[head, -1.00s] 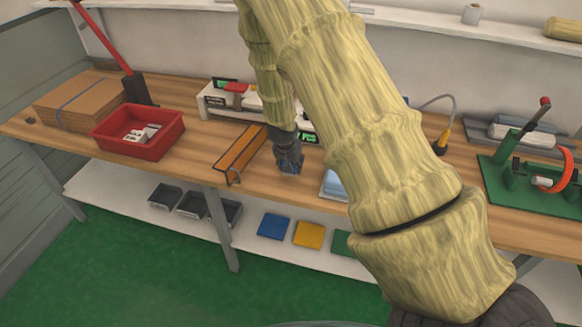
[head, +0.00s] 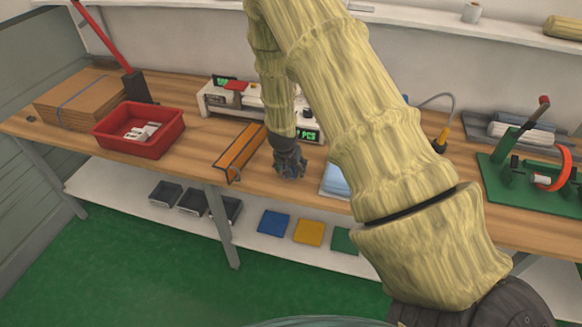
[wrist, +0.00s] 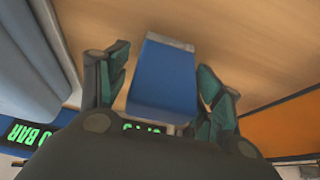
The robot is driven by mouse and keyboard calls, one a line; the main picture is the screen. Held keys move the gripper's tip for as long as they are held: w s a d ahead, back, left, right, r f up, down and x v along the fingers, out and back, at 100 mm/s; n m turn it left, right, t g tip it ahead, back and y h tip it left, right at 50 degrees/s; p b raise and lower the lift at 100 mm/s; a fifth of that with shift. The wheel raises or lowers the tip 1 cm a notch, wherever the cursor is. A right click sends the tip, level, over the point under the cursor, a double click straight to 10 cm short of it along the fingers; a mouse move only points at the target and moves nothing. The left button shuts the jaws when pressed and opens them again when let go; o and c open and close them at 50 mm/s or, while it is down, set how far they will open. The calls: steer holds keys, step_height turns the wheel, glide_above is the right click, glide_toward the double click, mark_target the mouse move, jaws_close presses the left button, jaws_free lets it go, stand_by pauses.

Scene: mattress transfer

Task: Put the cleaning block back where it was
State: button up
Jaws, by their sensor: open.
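A blue cleaning block (wrist: 163,78) with a pale grey end strip sits between the fingers of my gripper (wrist: 162,90) in the wrist view. The fingers are open, with a gap visible on both sides of the block. The block appears to be on the wooden tabletop, though its underside is hidden. In the head view my gripper (head: 290,172) is low over the bench, between the orange tray (head: 240,151) and the folded light blue cloth (head: 335,181). The block is mostly hidden there by the fingers.
A white device with green displays (head: 309,135) stands just behind the gripper. A red bin (head: 138,147) with small white parts is to the left. A green clamp fixture (head: 520,185) is at the right. Bare bench (head: 195,150) lies between bin and orange tray.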

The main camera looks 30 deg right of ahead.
steer(key=shift+s+a+r, duration=0.1)
steer(key=shift+a+r, duration=0.05)
steer(key=shift+r, duration=0.5)
steer(key=b+v, duration=0.2)
steer(key=v, duration=0.9)
steer(key=s+f+n, duration=0.1)
steer(key=s+f, duration=0.2)
steer(key=s+a+f+g, duration=0.1)
steer(key=s+f, duration=0.2)
steer(key=f, duration=0.1)
steer(key=s+a+f+n, duration=0.1)
steer(key=s+f, duration=0.1)
steer(key=f, duration=0.2)
steer(key=shift+s+n, duration=0.3)
steer(key=shift+s, duration=0.1)
steer(key=s+a+f+n+y, duration=0.1)
steer(key=s+a+f+n, duration=0.1)
steer(key=s+a+f, duration=0.3)
steer(key=s+a+f+n+g+y, duration=0.1)
steer(key=s+a+f, duration=0.4)
steer(key=s, duration=0.9)
steer(key=s+a+f+n+g+y, duration=0.1)
steer(key=s+a+f+n, duration=0.3)
steer(key=s, duration=0.5)
step_height(320, 180, down, 2)
steer(key=shift+s+a+f+y, duration=0.2)
steer(key=shift+s+a+y, duration=0.1)
steer(key=shift+a, duration=0.65)
